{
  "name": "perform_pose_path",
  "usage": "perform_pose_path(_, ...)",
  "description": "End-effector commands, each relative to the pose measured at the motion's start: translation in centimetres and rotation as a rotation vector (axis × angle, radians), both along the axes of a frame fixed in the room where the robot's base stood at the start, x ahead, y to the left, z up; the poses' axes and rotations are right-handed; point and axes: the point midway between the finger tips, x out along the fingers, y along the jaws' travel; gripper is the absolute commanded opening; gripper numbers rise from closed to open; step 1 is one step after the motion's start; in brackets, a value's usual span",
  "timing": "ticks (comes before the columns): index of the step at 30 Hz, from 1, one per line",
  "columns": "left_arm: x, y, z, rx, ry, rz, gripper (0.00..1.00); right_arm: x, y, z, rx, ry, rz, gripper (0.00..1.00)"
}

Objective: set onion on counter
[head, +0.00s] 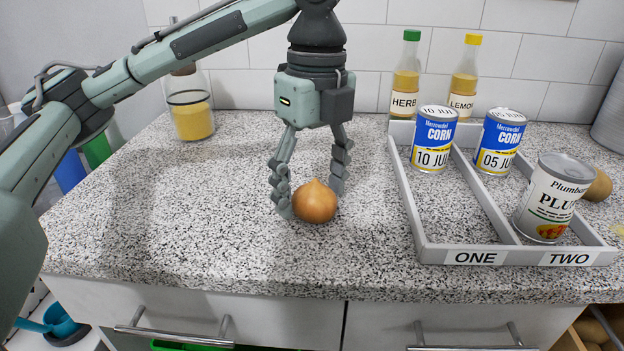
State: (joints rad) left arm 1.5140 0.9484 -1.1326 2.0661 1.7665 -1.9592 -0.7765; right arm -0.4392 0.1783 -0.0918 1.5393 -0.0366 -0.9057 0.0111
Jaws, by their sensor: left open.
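My right gripper does not show.
HERB (405,80) and LEMON (464,80) bottles stand behind. A yellow-filled jar (191,115) stands back left. The counter's left and front are clear.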

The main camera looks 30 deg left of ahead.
Motion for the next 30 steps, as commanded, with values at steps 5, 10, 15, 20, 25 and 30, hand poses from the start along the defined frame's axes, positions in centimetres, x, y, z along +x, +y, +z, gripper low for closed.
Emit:
perform_pose_path(5, 0.1, 0.0, 1.3, -0.001, -0.002, 0.0, 0.69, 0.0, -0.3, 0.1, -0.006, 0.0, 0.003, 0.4)
perform_pose_path(10, 0.3, 0.0, 4.5, 0.001, -0.007, 0.001, 0.69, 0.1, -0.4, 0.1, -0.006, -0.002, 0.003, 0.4)
perform_pose_path(15, 0.4, -0.1, 7.7, 0.001, -0.007, 0.002, 0.69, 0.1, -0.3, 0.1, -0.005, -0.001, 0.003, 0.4)
perform_pose_path(20, 0.4, -0.2, 10.2, 0.001, -0.006, 0.001, 0.69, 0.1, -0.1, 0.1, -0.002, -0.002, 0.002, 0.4)
perform_pose_path(25, 0.5, -0.2, 11.8, 0.001, -0.003, 0.0, 0.69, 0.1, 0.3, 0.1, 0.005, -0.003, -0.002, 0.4)
perform_pose_path(30, 0.5, -0.2, 12.3, 0.0, 0.0, 0.0, 0.69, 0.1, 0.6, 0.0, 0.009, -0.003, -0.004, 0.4)
